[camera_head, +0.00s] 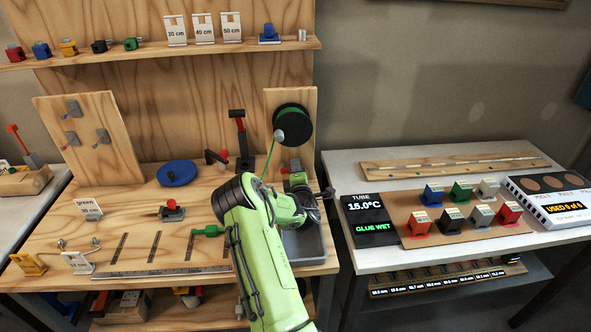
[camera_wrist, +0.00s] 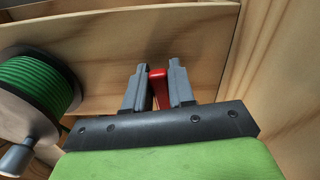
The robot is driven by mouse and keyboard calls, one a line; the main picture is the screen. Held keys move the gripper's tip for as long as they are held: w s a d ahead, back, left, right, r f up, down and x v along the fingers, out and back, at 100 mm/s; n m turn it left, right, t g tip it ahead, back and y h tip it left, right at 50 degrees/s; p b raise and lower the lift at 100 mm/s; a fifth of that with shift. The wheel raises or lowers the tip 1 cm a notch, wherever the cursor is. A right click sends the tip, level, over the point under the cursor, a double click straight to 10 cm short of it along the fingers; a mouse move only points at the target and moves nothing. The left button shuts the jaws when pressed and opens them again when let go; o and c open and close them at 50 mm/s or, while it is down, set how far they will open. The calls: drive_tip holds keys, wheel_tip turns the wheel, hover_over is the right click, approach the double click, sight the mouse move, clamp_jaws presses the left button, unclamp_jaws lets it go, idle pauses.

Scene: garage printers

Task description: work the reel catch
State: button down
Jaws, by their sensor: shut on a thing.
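The reel (camera_head: 293,124) of green filament is mounted on an upright wooden panel, and a green strand runs down from it. The reel also shows at the left of the wrist view (camera_wrist: 38,88), with a grey knob (camera_wrist: 17,158) on its face. My gripper (camera_wrist: 157,80) is shut on a small red lever (camera_wrist: 158,90), which I take to be the reel catch, to the right of the reel in that view. In the head view my gripper (camera_head: 301,193) is below the reel, by the panel's lower part. The red lever cannot be made out there.
A grey tray (camera_head: 305,246) lies under my gripper. A red-topped black lever post (camera_head: 239,130) stands left of the reel. A blue disc (camera_head: 178,173) and a red-knobbed tool (camera_head: 171,211) lie on the bench. A table with colored blocks (camera_head: 453,218) is at right.

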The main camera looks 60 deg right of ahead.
drive_tip(key=shift+f+m, duration=0.15)
drive_tip(key=shift+m, duration=0.25)
drive_tip(key=c, duration=1)
unclamp_jaws()
drive_tip(key=shift+c, duration=0.2)
